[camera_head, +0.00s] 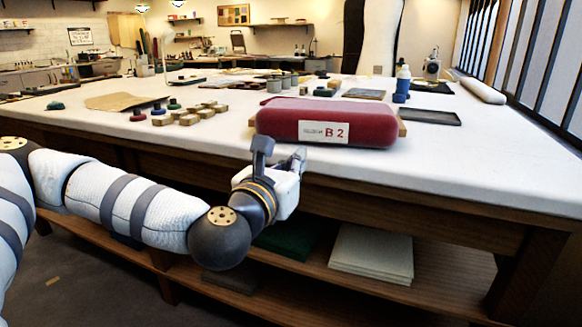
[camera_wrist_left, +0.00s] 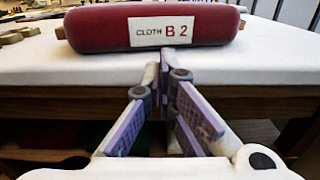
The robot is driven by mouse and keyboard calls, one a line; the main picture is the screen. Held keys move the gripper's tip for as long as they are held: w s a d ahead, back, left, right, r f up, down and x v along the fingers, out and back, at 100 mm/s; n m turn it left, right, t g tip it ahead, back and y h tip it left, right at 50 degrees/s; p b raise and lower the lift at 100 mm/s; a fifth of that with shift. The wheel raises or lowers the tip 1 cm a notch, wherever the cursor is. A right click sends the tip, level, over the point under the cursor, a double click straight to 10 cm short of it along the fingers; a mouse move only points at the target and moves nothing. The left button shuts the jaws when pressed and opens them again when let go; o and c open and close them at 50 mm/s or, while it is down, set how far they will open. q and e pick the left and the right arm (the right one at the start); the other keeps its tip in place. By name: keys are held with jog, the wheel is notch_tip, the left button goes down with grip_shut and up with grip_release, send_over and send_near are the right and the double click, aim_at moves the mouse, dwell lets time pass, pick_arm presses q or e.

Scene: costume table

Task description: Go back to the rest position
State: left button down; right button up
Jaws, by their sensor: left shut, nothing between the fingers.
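My left gripper (camera_head: 283,150) is at the front edge of the table, just in front of a red cloth roll (camera_head: 352,125) labelled "B 2". In the left wrist view the gripper's fingers (camera_wrist_left: 163,75) are together and hold nothing. The same roll (camera_wrist_left: 95,33) lies beyond the fingertips in that view, apart from them as far as I can tell. My left arm reaches in from the left of the head view. My right gripper is in neither view.
The white table (camera_head: 520,165) has a wooden lower shelf (camera_head: 440,285) with a pale stack (camera_head: 372,253). Small wooden blocks (camera_head: 190,119) and coloured spools sit left of the roll. A dark tray (camera_head: 430,117) lies right of it. The table's right front is clear.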

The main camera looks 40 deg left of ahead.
pick_arm(q)
jog(key=shift+v, duration=0.8)
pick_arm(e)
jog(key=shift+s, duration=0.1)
